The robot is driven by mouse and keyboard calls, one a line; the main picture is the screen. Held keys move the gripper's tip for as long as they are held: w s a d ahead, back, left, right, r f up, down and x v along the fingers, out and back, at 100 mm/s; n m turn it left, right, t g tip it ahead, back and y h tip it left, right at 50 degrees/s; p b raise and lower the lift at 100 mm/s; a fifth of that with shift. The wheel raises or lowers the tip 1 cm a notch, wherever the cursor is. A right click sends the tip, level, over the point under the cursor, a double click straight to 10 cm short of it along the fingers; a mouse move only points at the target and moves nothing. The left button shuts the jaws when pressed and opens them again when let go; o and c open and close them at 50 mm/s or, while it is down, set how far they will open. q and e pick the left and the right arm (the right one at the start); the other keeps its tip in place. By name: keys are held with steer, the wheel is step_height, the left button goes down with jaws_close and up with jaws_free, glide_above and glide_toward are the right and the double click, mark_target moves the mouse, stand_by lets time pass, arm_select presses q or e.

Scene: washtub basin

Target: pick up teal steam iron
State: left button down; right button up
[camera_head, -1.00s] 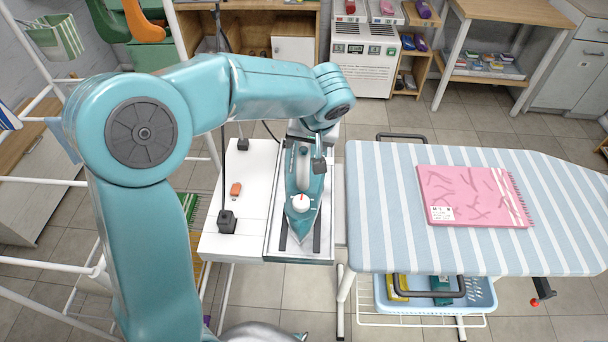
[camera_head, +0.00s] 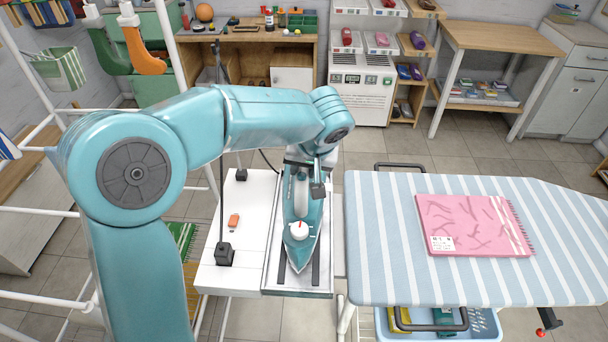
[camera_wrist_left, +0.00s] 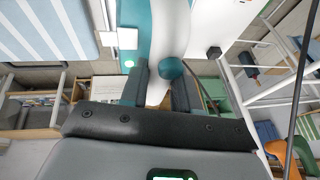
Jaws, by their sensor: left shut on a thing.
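The teal steam iron (camera_head: 301,246) is at the metal rest tray (camera_head: 322,268) on the white stand, its pointed tip toward me and a white dial with a red mark on top. My left gripper (camera_head: 308,188) is at the iron's rear and shut on its pale handle. In the left wrist view, the two dark fingers (camera_wrist_left: 160,88) sit on either side of the iron's white handle (camera_wrist_left: 172,40), with the teal body beyond. I cannot tell clearly whether the iron's sole touches the tray. My right gripper is not in view.
A white drying rack (camera_head: 60,212) is at the left.

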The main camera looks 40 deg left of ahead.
arm_select(q)
step_height(320, 180, up, 18)
steer(key=p, duration=0.2)
steer(key=shift+r, duration=0.2)
